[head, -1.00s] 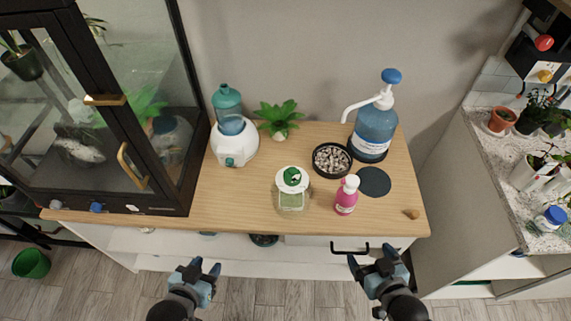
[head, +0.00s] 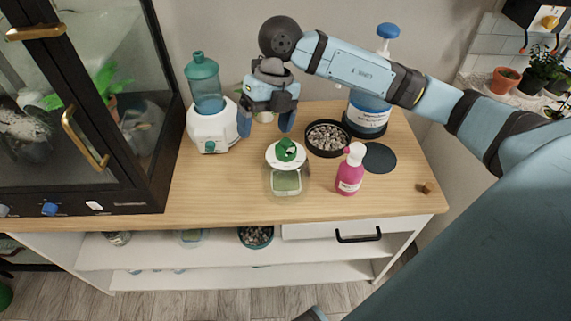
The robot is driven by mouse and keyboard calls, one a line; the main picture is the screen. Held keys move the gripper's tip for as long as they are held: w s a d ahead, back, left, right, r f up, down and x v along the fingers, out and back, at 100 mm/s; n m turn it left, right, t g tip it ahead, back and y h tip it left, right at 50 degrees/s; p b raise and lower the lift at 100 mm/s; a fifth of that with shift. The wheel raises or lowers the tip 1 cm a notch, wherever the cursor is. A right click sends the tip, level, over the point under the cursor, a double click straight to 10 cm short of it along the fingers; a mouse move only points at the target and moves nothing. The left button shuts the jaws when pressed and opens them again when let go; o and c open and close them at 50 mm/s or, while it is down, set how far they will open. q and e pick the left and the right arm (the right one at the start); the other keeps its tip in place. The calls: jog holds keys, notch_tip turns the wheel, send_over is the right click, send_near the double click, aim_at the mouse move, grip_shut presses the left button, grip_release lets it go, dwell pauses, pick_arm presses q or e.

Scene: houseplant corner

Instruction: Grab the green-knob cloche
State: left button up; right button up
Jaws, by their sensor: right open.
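The green-knob cloche (head: 286,184) stands upright on the wooden top of the cabinet, near its middle. It is a clear jar-like cover with a white top, a green knob (head: 286,150) and something green inside. My right gripper (head: 266,123) is open, fingers pointing down, behind and slightly left of the cloche. It appears empty and apart from the cloche.
A white humidifier with a teal bottle (head: 209,125) stands left of my right gripper. A black dish of pebbles (head: 327,138), a pink bottle (head: 350,171) and a dark round mat (head: 379,158) are right of the cloche. A blue pump bottle (head: 366,115) stands behind. A glass cabinet (head: 110,170) borders the left.

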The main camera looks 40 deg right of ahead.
aim_at(286, 140)
jog(key=w+d+r+m+t+h+b, duration=0.1)
jog(key=w+d+m+h, duration=0.1)
jog(key=d+h, duration=0.3)
jog(key=shift+y, duration=0.7)
jog(key=f, duration=0.2)
jog(key=d+f, duration=0.1)
jog(key=f, duration=0.3)
jog(key=shift+d+f, duration=0.3)
jog(key=shift+f, duration=0.05)
jog(key=shift+s+a+f, duration=0.1)
jog(key=shift+f, duration=1.5)
jog(key=shift+a+f, duration=0.1)
jog(key=shift+f, duration=1.45)
jog(key=shift+r, duration=0.1)
grip_shut()
